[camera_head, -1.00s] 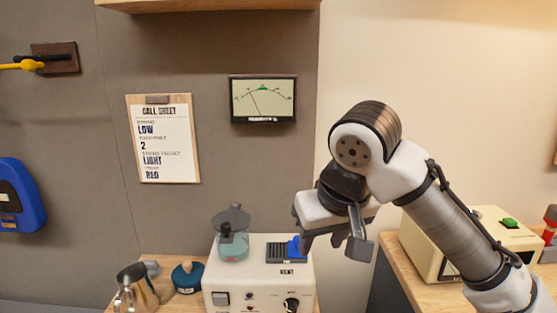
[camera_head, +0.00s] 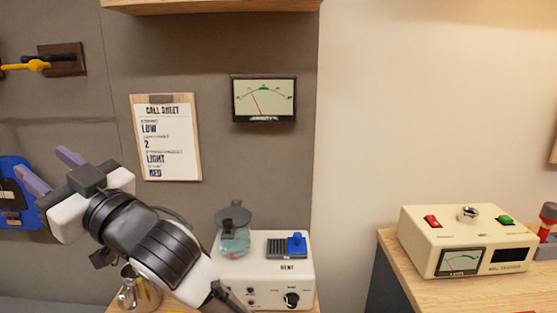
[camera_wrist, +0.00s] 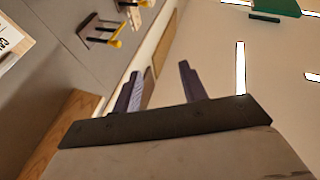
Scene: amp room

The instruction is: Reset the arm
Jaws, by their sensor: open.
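My gripper (camera_head: 50,170) is at the left of the head view, raised in front of the grey wall, with its fingers pointing up and left. Its two purple-grey fingers stand apart with nothing between them. In the wrist view the open fingers (camera_wrist: 158,88) point up toward the upper wall and ceiling. My arm covers the left part of the white machine and part of the counter below it.
A white machine (camera_head: 262,273) with a blue slider (camera_head: 296,245) and a glass jar (camera_head: 235,238) stands on the counter. A metal jug (camera_head: 130,292) is partly behind my arm. A cream box (camera_head: 465,226) stands right. A clipboard (camera_head: 168,140) and meter (camera_head: 263,98) hang on the wall.

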